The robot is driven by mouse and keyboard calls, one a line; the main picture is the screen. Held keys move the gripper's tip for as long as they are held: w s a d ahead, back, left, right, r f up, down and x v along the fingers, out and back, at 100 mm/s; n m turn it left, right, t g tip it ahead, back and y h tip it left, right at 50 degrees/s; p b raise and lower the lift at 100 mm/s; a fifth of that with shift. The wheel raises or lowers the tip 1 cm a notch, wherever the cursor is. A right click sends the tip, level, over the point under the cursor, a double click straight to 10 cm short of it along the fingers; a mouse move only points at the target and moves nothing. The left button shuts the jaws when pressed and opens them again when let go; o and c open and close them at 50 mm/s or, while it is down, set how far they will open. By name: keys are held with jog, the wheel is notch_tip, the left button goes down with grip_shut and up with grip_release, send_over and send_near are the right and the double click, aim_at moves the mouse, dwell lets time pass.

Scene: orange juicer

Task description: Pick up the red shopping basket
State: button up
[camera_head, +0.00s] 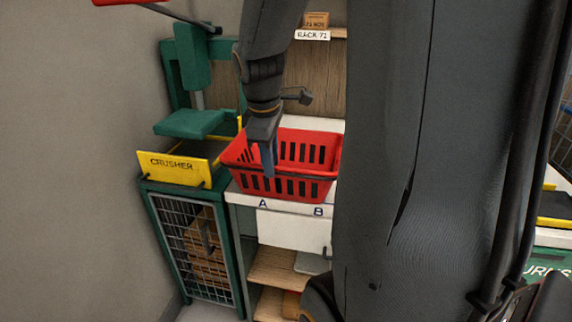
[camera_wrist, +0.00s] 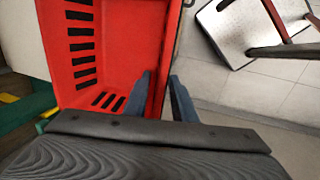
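The red shopping basket (camera_head: 318,150) stands upright on a white-topped counter in the head view, its slotted walls and open top showing. My gripper (camera_head: 267,165) points down at the basket's near side. In the wrist view, the basket (camera_wrist: 110,25) fills the upper left and is seen from above, empty where visible. My gripper's two blue-grey fingers (camera_wrist: 160,76) stand apart and straddle one basket wall, one finger inside and one outside. A gap shows between the fingers around the wall. Part of the basket's right end is hidden behind my arm in the head view.
A green crusher with a yellow-edged tray (camera_head: 172,168) stands close to the basket's left. The white counter (camera_head: 290,207) is marked A and B, with shelves below. A wooden board and a shelf labelled RACK 72 (camera_head: 312,35) are behind. Grey floor (camera_wrist: 250,95) shows in the wrist view.

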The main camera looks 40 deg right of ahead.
jog(key=x, duration=0.3)
jog(key=shift+d+f, duration=0.25)
jog(key=shift+f, duration=0.15)
send_over(277, 198)
jog(key=shift+s+a+f+p, duration=0.1)
jog(key=shift+a+f, duration=0.05)
jog(key=shift+f, duration=0.75)
jog(key=shift+s+a+f+p, duration=0.1)
jog(key=shift+f, duration=0.8)
jog(key=shift+s+a+f+p, duration=0.1)
jog(key=shift+a+f, duration=0.05)
jog(key=shift+f, duration=0.75)
grip_shut()
